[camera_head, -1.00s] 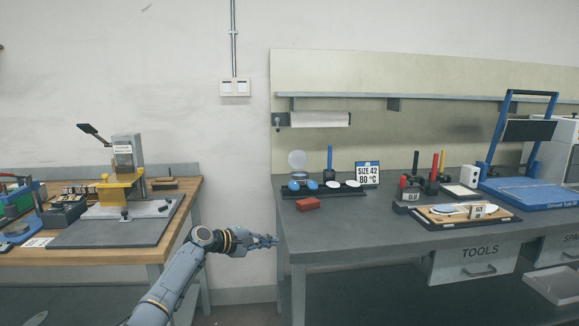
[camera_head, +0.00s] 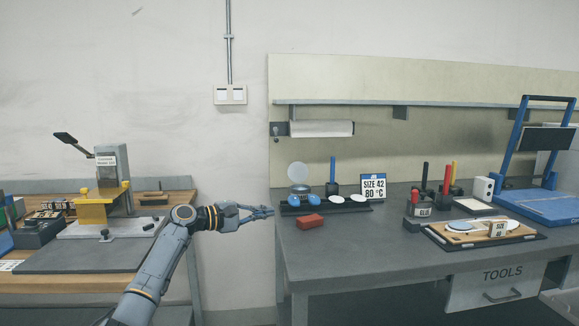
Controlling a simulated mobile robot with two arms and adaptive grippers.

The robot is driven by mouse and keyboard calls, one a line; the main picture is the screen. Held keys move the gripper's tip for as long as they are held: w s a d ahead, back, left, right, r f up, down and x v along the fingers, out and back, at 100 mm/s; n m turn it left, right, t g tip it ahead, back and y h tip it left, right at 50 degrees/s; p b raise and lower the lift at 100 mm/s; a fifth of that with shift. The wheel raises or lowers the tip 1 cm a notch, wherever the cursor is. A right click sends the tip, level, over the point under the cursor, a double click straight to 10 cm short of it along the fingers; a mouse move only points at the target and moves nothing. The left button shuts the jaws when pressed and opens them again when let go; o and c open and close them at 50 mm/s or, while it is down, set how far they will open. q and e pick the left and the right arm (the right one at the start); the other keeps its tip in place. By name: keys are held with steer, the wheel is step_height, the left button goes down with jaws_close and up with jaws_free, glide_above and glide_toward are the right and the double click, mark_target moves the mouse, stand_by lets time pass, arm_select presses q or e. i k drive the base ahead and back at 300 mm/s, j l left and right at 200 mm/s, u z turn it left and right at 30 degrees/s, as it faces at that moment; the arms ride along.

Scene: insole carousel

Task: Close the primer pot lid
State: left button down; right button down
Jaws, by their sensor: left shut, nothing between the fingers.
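The primer pot (camera_head: 299,188) is a small grey metal pot at the back left of the grey bench. Its lid, a pale round disc (camera_head: 297,171), stands tilted up above the pot, so the pot is open. My left gripper (camera_head: 270,212) is shut and empty. In the picture it is just left of the bench's left edge, lower than the pot and apart from it. My right gripper is out of view.
A black tray with blue and white discs (camera_head: 345,204) sits by the pot. A red block (camera_head: 311,221) lies in front. A size sign (camera_head: 372,187) stands to the right. A wooden bench with a press (camera_head: 108,180) is at left.

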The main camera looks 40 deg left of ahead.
mark_target(298, 172)
steer(key=i+j, duration=0.3)
steer(key=j, duration=0.15)
steer(key=i+j, duration=0.3)
steer(key=j, duration=0.15)
steer(key=i+j, duration=0.25)
steer(key=j, duration=0.2)
steer(key=i+j, duration=0.3)
steer(key=j, duration=0.15)
